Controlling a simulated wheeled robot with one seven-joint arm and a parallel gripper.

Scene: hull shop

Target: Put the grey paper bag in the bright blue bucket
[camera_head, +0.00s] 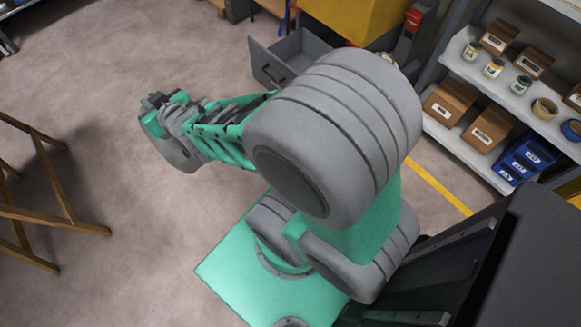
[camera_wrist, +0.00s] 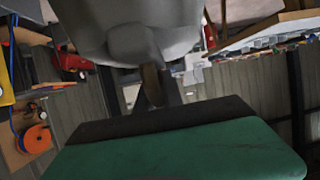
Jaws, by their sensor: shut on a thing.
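My gripper (camera_head: 152,102) is at the end of my outstretched arm, over open floor at the left of the head view. In the wrist view a pale grey mass, seemingly the grey paper bag (camera_wrist: 125,28), fills the upper middle close to the camera. My gripper is shut on it, though the grip itself is not clear. A green part of mine with a dark edge covers the bottom of the wrist view. I cannot make out the bright blue bucket in either view.
A grey drawer (camera_head: 293,57) is open below a yellow cabinet (camera_head: 350,18). A wooden trestle (camera_head: 50,217) stands at left. The floor (camera_head: 125,65) between is clear.

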